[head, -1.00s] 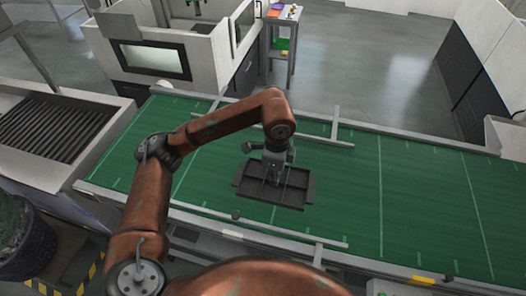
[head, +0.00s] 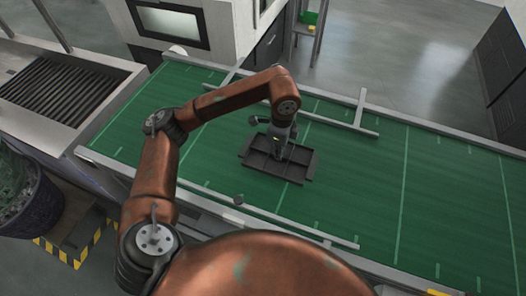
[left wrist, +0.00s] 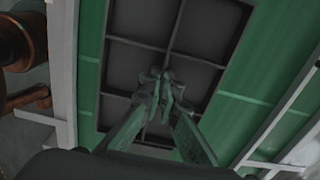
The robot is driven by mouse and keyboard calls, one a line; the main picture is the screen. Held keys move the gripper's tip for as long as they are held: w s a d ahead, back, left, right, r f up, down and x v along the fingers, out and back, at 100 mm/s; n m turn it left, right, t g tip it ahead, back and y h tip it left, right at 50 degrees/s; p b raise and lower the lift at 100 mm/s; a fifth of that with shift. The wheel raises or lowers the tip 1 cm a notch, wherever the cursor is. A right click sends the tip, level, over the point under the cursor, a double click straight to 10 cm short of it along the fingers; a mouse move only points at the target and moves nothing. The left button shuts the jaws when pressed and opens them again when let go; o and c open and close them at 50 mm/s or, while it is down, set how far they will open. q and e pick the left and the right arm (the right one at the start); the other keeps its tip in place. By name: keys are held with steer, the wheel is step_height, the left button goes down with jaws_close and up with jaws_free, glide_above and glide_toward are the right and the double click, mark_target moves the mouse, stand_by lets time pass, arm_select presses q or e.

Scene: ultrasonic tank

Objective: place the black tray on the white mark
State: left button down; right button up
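The black tray (head: 262,160) is a shallow dark rectangle with raised dividers, over the green belt between two grey rails. My left gripper (head: 279,150) points down into its middle. In the left wrist view the tray (left wrist: 205,28) fills the centre, and the fingertips of my left gripper (left wrist: 158,85) come together at a divider crossing, closed on it. I cannot tell whether the tray rests on the belt or hangs just above it. I cannot make out a white mark on the belt. My right gripper is out of view.
The green belt (head: 370,185) has thin pale lines across it and is clear to the right of the tray. A rear rail (head: 335,121) and a front rail (head: 300,230) run along it. A roller table (head: 65,95) stands at left, a white machine (head: 215,30) behind.

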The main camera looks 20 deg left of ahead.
mark_target(269, 150)
arm_select(q)
steer(key=a, duration=0.1)
steer(key=w+a+f, duration=0.1)
steer(key=a+f, duration=0.1)
steer(key=a, duration=0.1)
steer(key=shift+w+a, duration=0.1)
steer(key=shift+w, duration=0.15)
steer(key=a+f, duration=0.1)
steer(key=f, duration=0.1)
steer(key=w+a+f, duration=0.1)
steer(key=f, duration=0.1)
steer(key=shift+a+p, duration=0.3)
steer(key=shift+a, duration=0.05)
steer(key=shift+w+a+f, duration=0.25)
steer(key=shift+a+f, duration=0.2)
steer(key=shift+f, duration=0.2)
steer(key=shift+a+f+p, duration=0.15)
steer(key=shift+f+p, duration=0.2)
steer(key=shift+f, duration=1.35)
steer(key=shift+f, duration=0.1)
steer(key=c, duration=2.2)
jaws_free()
steer(key=shift+f, duration=0.1)
steer(key=shift+o, duration=0.2)
step_height(269, 150, up, 12)
steer(key=shift+r+b, duration=0.2)
steer(key=shift+b, duration=0.3)
